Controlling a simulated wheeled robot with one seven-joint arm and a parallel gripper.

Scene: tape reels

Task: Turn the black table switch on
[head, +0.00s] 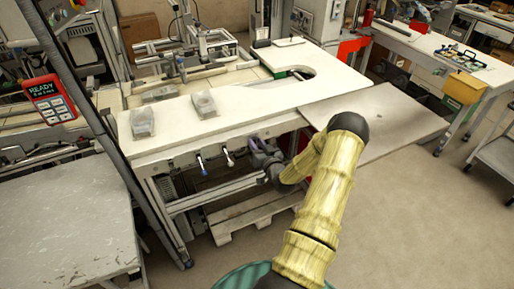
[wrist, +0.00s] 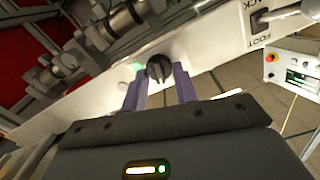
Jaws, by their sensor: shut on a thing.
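The black table switch (wrist: 158,67) is a round knob with a raised ridge, on the white front panel (wrist: 205,50) of the table, in the wrist view. My gripper (wrist: 159,76) has its purple fingers on either side of the knob and is shut on it. A small green light glows just left of the knob. In the head view my gripper (head: 259,145) is at the front edge of the white worktable (head: 250,100). There it hides the knob.
A metal lever switch (wrist: 280,14) with printed labels is on the panel to the right. In the head view, two handles (head: 228,157) hang under the table edge, left of my gripper. A grey side shelf (head: 385,125) is on the right, and a pallet (head: 250,212) lies below.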

